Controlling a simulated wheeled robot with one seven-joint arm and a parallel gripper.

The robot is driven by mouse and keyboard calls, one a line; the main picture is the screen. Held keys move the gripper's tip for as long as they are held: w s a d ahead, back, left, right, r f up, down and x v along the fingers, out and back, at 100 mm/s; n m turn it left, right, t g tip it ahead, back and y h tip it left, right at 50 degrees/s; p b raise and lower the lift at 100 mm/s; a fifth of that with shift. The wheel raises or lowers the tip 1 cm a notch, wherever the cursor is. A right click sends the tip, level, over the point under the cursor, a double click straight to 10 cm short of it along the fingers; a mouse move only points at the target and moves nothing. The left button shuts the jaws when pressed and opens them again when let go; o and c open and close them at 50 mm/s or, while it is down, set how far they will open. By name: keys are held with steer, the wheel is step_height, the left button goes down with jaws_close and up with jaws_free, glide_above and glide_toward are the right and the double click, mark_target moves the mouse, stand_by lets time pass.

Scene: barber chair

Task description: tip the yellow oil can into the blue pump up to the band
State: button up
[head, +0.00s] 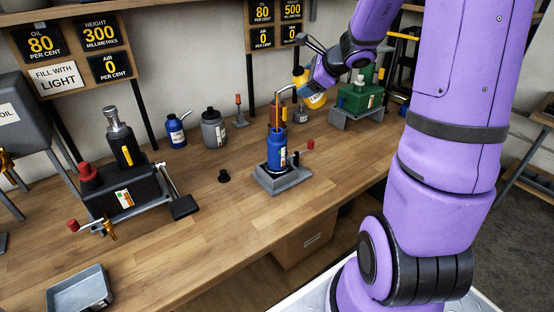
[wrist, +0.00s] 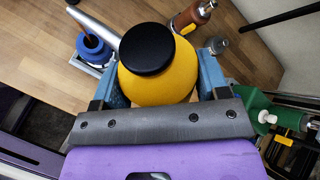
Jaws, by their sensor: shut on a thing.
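The yellow oil can (head: 313,98) is held in my gripper (wrist: 160,88), above the bench and to the right of the blue pump (head: 277,152). In the wrist view the can (wrist: 165,82) has a black cap and sits between the blue fingers. Its thin grey spout reaches left towards the pump's top in the head view. The blue pump stands upright on a grey base and also shows in the wrist view (wrist: 94,50). An orange-brown upright piece (head: 277,112) shows above the pump; I cannot tell if it is oil. The band and oil level cannot be made out.
A green pump (head: 358,97) on a grey stand is at the back right. A black pump (head: 124,185), small blue can (head: 176,133) and grey jar (head: 214,129) stand left. A black cap (head: 224,176) lies on the bench. The front middle is clear.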

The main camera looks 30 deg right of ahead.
stand_by(0.4)
steer(key=shift+a+h, duration=0.1)
steer(key=shift+h, duration=0.3)
steer(key=shift+r+n, duration=0.1)
steer(key=shift+n, duration=0.2)
stand_by(1.1)
steer(key=shift+a+h, duration=0.2)
steer(key=shift+h, duration=0.2)
stand_by(1.1)
steer(key=shift+d+y, duration=0.3)
steer(key=shift+y, duration=0.2)
steer(key=shift+d+f+m+y, duration=0.1)
steer(key=shift+f+m+y, duration=0.15)
steer(key=shift+m+y, duration=0.45)
